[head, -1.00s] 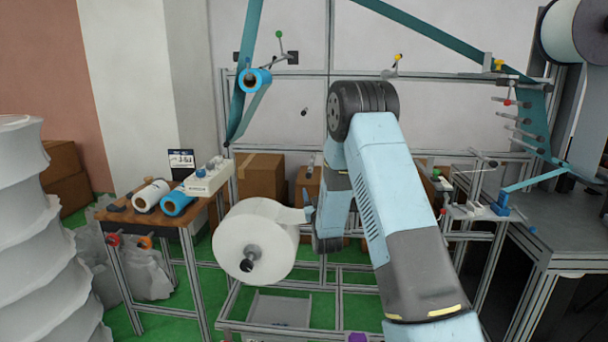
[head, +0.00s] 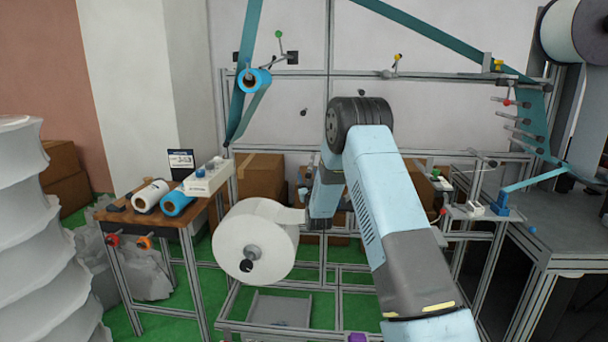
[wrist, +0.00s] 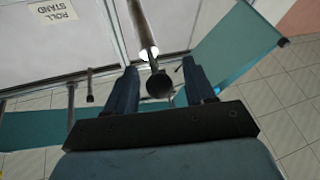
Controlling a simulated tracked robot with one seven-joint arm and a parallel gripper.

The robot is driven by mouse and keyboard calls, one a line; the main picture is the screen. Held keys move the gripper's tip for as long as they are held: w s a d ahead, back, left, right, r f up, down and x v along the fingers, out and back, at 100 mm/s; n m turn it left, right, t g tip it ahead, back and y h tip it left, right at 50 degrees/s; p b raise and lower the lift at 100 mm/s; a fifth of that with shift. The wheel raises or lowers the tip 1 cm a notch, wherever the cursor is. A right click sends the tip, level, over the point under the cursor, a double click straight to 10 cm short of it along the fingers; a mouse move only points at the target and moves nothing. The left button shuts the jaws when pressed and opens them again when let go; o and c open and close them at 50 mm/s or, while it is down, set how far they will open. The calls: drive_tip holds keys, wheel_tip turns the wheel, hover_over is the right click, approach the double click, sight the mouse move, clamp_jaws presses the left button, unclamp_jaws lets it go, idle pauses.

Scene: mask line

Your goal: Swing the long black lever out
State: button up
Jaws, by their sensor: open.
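My gripper (wrist: 160,88) is open in the wrist view, its two dark blue fingers apart. A long rod (wrist: 143,25) with a dark round end (wrist: 159,85) runs down the picture between the fingers. I cannot tell whether it touches them, or whether it is the long black lever. A short dark handle (wrist: 90,88) stands off to the left of the fingers. In the head view my gripper is not clearly visible behind my arm. A small dark handle (head: 304,112) shows on the pale back panel there.
A teal web (head: 420,35) crosses the top of the frame, and a blue-cored roller (head: 254,81) sits at upper left. A large white roll (head: 256,240) stands left of my arm. A wooden table (head: 190,215) with small rolls is farther left.

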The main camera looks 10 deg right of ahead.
drive_tip(key=shift+x, duration=1.2)
